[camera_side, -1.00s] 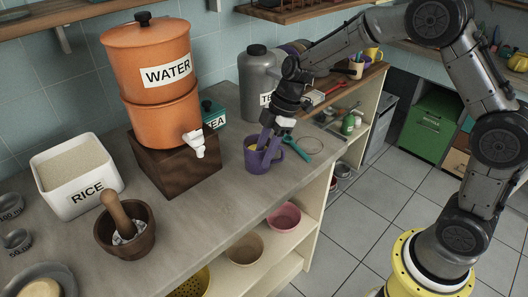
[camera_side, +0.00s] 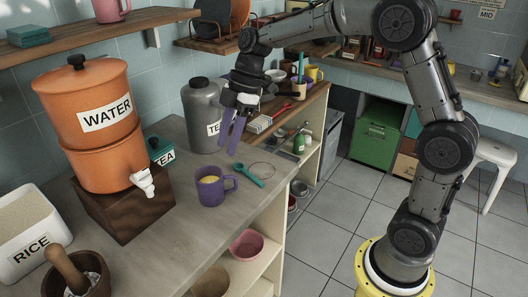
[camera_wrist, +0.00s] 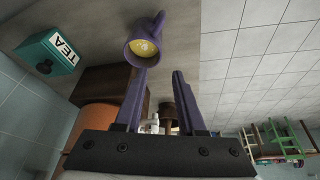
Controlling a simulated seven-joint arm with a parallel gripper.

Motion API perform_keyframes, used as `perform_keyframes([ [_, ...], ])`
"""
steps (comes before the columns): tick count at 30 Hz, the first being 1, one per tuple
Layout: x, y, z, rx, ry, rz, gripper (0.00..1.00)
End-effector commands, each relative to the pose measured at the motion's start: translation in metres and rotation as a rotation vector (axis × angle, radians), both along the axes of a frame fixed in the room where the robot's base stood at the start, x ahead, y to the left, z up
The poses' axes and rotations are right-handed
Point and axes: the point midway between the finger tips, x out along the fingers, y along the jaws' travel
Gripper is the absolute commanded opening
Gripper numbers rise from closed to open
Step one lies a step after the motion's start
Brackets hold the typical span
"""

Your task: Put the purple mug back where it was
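The purple mug (camera_side: 211,192) stands upright on the counter near its front edge, with something yellow inside and its handle toward the right. My gripper (camera_side: 230,138), with two purple fingers, is above the mug and behind it, clear of it. In the wrist view the fingers (camera_wrist: 160,76) are spread with nothing between them. The mug (camera_wrist: 139,57) shows there beyond the left fingertip, its opening and yellow content toward the camera.
An orange water dispenser (camera_side: 92,112) on a brown wooden block (camera_side: 125,205) stands left of the mug. A grey canister (camera_side: 203,122) stands behind it. A teal strainer-like utensil (camera_side: 252,178) lies at its right. An open shelf (camera_side: 262,268) is below the counter.

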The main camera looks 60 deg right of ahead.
Motion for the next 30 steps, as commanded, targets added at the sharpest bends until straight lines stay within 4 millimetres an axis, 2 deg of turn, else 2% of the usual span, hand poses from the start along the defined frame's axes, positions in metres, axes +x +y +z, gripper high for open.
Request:
perform_keyframes([
  [4, -0.007, 0.0, 0.006, -0.007, 0.0, -0.03, 0.39],
  [7, -0.029, -0.001, 0.02, -0.024, 0.006, -0.13, 0.39],
  [11, -0.082, -0.004, 0.042, -0.052, 0.005, -0.366, 0.39],
  [12, -0.101, -0.006, 0.047, -0.055, 0.002, -0.454, 0.39],
  [15, -0.148, -0.012, 0.052, -0.05, -0.014, -0.67, 0.39],
  [18, -0.19, -0.018, 0.049, -0.024, -0.039, -0.875, 0.39],
  [22, -0.23, -0.026, 0.037, 0.027, -0.073, -1.085, 0.39],
  [25, -0.248, -0.031, 0.028, 0.062, -0.087, -1.191, 0.39],
  [30, -0.26, -0.034, 0.022, 0.09, -0.095, -1.266, 0.39],
])
